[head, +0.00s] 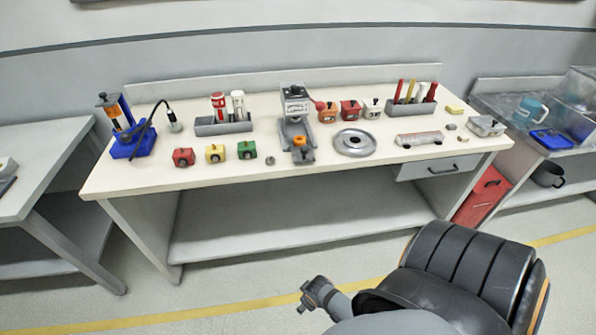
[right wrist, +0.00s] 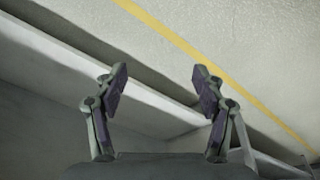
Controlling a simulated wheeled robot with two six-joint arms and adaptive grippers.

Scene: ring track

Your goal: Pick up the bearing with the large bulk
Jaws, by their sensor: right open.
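A much smaller grey ring-like part (head: 269,160) lies near the front edge, left of the grey press. My right gripper (head: 306,296) is low in front of the bench, well apart from both parts. In the right wrist view its two fingers (right wrist: 160,88) are spread and empty, with floor and a bench shelf beyond. My left gripper is not in view.
The workbench (head: 220,181) also holds a grey press (head: 296,119), several coloured blocks, a blue stand (head: 132,143), a tool holder (head: 411,108) and a long grey-red part (head: 419,139) right of the large ring. Side tables stand left and right.

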